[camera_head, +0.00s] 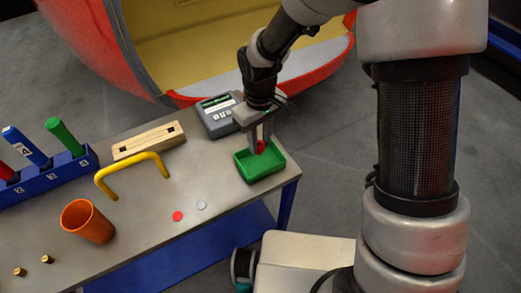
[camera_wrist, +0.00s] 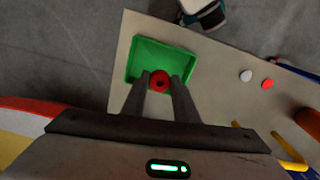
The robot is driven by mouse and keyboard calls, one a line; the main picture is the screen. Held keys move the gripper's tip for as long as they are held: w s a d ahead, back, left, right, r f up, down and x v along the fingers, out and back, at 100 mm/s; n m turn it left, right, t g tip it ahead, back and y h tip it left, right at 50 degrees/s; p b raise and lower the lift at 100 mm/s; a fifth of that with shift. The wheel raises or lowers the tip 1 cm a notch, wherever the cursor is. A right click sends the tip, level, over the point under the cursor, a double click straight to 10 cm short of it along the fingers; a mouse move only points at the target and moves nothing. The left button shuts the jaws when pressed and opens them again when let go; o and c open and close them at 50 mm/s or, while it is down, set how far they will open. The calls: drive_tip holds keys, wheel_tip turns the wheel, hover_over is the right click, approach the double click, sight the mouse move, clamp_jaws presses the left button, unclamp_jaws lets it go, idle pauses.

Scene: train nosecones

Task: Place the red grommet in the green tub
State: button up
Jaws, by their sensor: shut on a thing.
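The red grommet (camera_wrist: 160,80) is a small ring with a dark hole, between the fingertips of my gripper (camera_wrist: 161,85) in the wrist view. In the head view the grommet (camera_head: 261,146) shows as a bit of red at the fingers. My gripper (camera_head: 260,143) points down and is shut on it. The green tub (camera_head: 270,174) is a shallow rectangular tray near the table's right end. The fingertips and grommet are over the tub; the exact height above its floor is hard to tell. The tub (camera_wrist: 137,62) also shows behind the grommet in the wrist view.
A grey device with a screen (camera_head: 219,115) stands close behind the tub. A wooden block (camera_head: 148,141), a yellow handle (camera_head: 131,176), an orange cup (camera_head: 88,221), and red (camera_head: 178,216) and pale (camera_head: 201,205) discs lie leftward. The table's right edge is close to the tub.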

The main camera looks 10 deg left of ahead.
sight(260, 152)
drive_tip(key=shift+f, duration=2.65)
drive_tip(key=shift+f, duration=0.1)
drive_tip(key=shift+w+f+b, duration=0.1)
drive_tip(key=shift+f+b, duration=0.05)
drive_tip(key=shift+b, duration=0.15)
drive_tip(key=o, duration=1)
drive_tip(key=shift+r, duration=0.2)
